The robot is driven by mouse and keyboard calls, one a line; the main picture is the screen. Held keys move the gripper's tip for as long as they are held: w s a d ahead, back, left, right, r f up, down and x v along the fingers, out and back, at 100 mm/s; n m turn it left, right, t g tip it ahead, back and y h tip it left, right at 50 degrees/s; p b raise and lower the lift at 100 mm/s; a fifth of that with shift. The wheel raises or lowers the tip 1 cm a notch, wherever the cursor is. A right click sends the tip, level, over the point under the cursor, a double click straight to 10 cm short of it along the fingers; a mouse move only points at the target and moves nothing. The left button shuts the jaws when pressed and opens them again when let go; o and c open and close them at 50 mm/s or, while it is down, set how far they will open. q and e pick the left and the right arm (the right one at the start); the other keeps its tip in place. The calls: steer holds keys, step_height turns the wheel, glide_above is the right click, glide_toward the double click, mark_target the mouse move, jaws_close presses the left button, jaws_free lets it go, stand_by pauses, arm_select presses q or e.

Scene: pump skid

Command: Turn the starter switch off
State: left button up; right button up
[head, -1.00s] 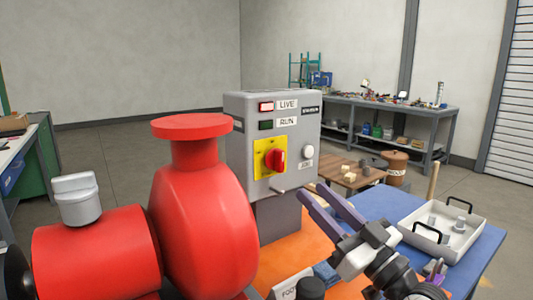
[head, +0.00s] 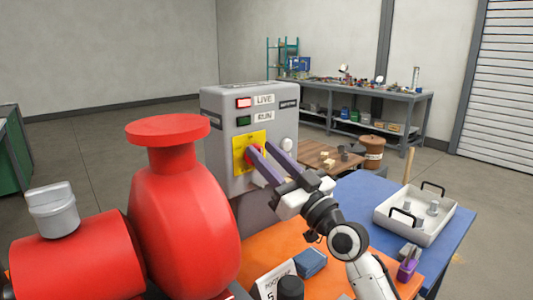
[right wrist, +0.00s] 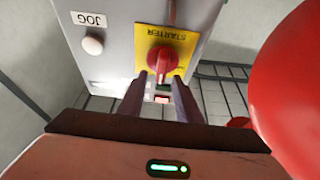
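The starter switch is a red rotary knob (right wrist: 160,60) on a yellow plate (right wrist: 176,48) marked STARTER, on the front of a grey control box (head: 222,140). In the right wrist view the knob's ridge runs roughly up and down the picture. My right gripper (head: 262,150) is open, its two purple-grey fingers pointing at the knob and partly hiding it in the head view. In the right wrist view the fingers (right wrist: 158,88) stand apart, close to the knob; I cannot tell whether they touch it. My left gripper is not in view.
The LIVE lamp (head: 244,103) is bright red and the RUN lamp (head: 243,121) is dark green. A white JOG button (right wrist: 93,45) sits beside the starter plate. The big red pump (head: 180,220) stands close left of the box. A white tray (head: 386,222) rests on the blue table.

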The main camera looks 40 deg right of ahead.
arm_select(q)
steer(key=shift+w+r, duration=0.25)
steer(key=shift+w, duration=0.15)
arm_select(e)
jaws_close()
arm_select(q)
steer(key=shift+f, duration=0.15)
